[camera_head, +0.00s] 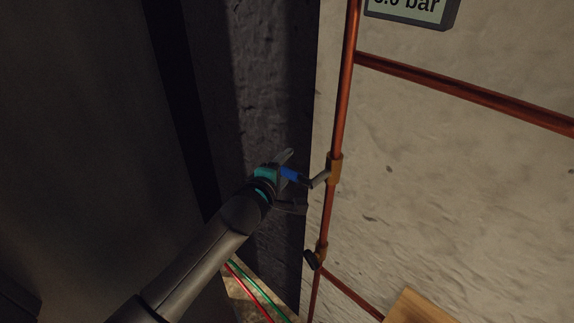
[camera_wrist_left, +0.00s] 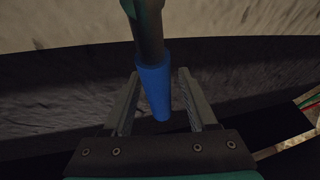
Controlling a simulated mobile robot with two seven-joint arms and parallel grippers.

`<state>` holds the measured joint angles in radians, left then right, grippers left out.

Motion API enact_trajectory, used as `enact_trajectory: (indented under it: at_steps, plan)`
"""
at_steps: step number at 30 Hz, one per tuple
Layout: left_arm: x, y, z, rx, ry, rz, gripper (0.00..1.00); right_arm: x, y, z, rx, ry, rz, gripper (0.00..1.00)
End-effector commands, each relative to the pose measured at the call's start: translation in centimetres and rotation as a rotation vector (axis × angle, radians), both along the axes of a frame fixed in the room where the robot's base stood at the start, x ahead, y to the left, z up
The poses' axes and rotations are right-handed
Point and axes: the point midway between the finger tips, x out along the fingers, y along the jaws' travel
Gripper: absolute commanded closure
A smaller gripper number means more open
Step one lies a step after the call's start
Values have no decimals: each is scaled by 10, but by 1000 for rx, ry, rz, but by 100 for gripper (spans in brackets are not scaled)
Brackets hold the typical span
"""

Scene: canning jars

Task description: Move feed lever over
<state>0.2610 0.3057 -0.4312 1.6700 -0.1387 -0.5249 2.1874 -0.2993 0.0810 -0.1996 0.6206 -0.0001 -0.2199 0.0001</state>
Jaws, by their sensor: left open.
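The feed lever has a blue grip (camera_head: 292,174) on a grey metal rod that joins a brass valve (camera_head: 334,168) on the vertical copper pipe. The lever points left from the pipe, out over the dark wall edge. My left gripper (camera_head: 298,180) is at the lever, coming from the left. In the left wrist view the blue grip (camera_wrist_left: 154,92) lies between the two open fingers, with a gap to the right finger; the left finger is closer, and contact cannot be told. My right gripper is not in view.
A pressure display (camera_head: 412,8) hangs at the top right. Copper branch pipes (camera_head: 470,88) run right along the pale wall. Red and green lines (camera_head: 255,288) and a wooden piece (camera_head: 418,308) show below.

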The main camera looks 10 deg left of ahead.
Motion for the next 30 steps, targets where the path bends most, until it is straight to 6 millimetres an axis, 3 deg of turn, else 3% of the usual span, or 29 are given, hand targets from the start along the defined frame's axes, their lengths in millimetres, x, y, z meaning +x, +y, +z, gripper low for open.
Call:
enact_trajectory:
  at_steps: [13, 27, 30]
  plan:
    - [7, -1, -1, 0, -1, 0, 42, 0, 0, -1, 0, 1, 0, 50]
    - [7, -1, -2, 1, 0, 1, 94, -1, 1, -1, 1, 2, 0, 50]
    - [7, -1, -2, 1, 0, 1, 100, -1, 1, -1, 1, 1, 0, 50]
